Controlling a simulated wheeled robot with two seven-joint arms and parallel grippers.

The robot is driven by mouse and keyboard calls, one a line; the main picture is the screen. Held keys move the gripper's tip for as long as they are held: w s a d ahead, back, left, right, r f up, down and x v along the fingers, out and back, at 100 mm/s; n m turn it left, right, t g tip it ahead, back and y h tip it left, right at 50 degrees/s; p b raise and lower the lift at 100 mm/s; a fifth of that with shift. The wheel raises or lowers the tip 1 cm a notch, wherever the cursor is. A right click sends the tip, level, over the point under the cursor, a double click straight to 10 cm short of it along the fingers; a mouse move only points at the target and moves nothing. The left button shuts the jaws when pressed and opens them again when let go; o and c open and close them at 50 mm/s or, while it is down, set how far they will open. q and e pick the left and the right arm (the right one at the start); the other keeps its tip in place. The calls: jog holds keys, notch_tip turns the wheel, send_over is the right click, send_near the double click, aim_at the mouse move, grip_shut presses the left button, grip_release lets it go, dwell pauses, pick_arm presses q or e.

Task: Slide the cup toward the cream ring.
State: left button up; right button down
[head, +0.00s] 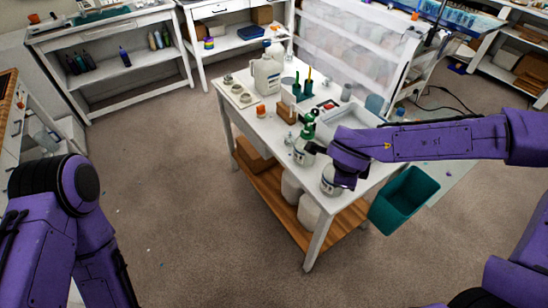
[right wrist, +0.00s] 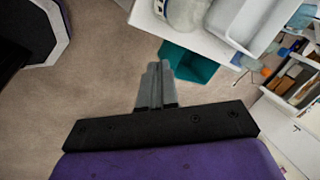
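My right gripper (right wrist: 157,72) has its two grey fingers together with nothing between them in the right wrist view. In the head view its end hides behind my purple wrist, over the front right part of the white table (head: 270,135). A white rounded container (head: 329,180) stands partly hidden beside that wrist; it also shows at the top of the right wrist view (right wrist: 185,12), apart from the fingers. A small orange cup-like item (head: 260,112) stands near the table's left edge. I cannot tell which is the cup, or make out a cream ring surely. My left gripper is out of view.
A teal bin (head: 400,200) is by the right side. The floor left of the table is clear.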

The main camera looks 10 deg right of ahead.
jog(key=s+f+n+t+b, duration=0.1)
jog(key=s+f+n+b, duration=0.3)
jog(key=f, duration=0.7)
jog(key=s+f+n+t+b, duration=0.15)
jog(key=s+f+n, duration=0.3)
jog(key=f, duration=0.65)
jog(key=s+d+f+n+g+b, duration=0.2)
jog(key=s+d+f+n+b, duration=0.2)
jog(key=s+f+n, duration=0.4)
jog(key=s+f+b, duration=0.1)
jog(key=s+f, duration=0.3)
jog(key=s, duration=0.2)
jog(key=shift+f+n+b, duration=0.3)
jog(key=shift+n+b, duration=0.05)
